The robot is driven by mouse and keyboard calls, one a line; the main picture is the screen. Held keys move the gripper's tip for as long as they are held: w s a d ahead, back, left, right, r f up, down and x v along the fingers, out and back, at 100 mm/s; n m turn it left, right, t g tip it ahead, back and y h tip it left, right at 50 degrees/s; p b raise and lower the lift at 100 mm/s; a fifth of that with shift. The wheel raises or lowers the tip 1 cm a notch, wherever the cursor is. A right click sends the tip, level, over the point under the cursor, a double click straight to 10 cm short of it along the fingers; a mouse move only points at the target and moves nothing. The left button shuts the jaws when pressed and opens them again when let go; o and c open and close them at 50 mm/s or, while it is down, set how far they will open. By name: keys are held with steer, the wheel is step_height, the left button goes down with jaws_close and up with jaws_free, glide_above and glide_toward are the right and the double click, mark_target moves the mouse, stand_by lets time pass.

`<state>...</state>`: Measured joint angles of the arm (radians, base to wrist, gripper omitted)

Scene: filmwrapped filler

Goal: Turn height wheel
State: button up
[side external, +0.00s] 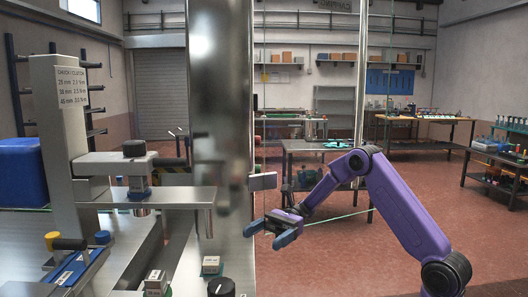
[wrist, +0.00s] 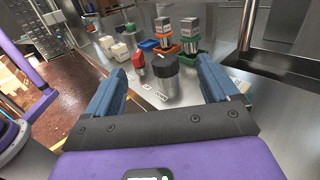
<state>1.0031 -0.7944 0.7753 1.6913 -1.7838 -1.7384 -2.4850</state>
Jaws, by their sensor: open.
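A knob with a black top and grey body (wrist: 165,82) stands upright on the metal surface in the wrist view, with a small light mark on its top; it may be the height wheel. In the wrist view it appears between the two blue fingers of my gripper (wrist: 162,70), beyond them and not touching. In the side view a black knob (side external: 221,287), probably the same one, is cut by the bottom edge. My gripper (side external: 268,226) is there right of the big metal column, open and empty, above and to the right of the knob.
Beyond the knob are a red-topped piece (wrist: 138,63), white blocks (wrist: 118,52) and metal blocks on orange and green bases (wrist: 190,35). A large metal column (side external: 215,130) stands left of my gripper. A metal post (wrist: 248,28) rises at the right in the wrist view.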

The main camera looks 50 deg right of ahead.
step_height(320, 180, up, 22)
steer(key=shift+w+a, duration=0.15)
steer(key=shift+a, duration=0.1)
stand_by(0.4)
steer(key=shift+f, duration=0.1)
steer(key=m+t+h, duration=0.3)
steer(key=m+h, duration=0.1)
steer(key=h, duration=0.5)
glide_toward(222, 283)
steer(key=x, duration=1)
steer(key=shift+a+f, duration=0.2)
steer(key=c, duration=1)
